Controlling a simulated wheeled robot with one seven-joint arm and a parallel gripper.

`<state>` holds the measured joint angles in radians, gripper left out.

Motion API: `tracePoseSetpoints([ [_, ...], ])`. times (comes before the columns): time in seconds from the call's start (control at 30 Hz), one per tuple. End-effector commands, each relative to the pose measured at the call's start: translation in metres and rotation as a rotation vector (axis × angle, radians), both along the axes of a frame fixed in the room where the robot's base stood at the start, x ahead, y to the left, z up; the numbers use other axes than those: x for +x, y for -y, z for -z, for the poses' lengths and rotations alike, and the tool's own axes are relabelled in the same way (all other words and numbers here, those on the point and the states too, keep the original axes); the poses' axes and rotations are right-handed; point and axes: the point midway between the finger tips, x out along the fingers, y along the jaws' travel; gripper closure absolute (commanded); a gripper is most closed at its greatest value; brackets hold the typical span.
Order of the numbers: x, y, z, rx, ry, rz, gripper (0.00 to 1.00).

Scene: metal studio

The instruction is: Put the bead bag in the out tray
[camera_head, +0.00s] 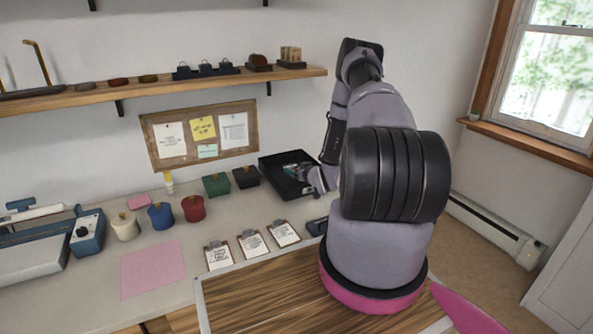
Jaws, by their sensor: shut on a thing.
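A black open tray (268,168), which I take as the out tray, is at the back right of the counter, by the wall. My gripper (308,175) reaches in from the right at the tray and is shut on this bag. The fingertips are small and partly hidden by my own wrist. I cannot tell whether the bag touches the tray floor or hangs just above it.
Cream (125,227), blue (160,216), red (194,208), green (215,185) and black (246,176) containers stand left of the tray. Several clipboards (251,243) lie in front. A pink sheet (152,268) lies on clear counter. A shelf (180,85) hangs above.

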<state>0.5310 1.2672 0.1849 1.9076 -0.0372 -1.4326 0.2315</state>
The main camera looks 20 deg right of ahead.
Motion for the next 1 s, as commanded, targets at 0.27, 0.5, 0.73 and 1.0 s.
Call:
tracePoseSetpoints([
  [0.27,-0.001,0.0,0.01,0.001,-0.002,0.001,0.85],
  [0.5,-0.001,0.001,0.015,0.0,-0.006,0.002,0.05],
  [0.73,-0.002,0.001,0.015,-0.002,-0.007,0.003,0.0],
  [1.0,-0.016,0.003,-0.001,0.0,-0.009,0.004,0.0],
])
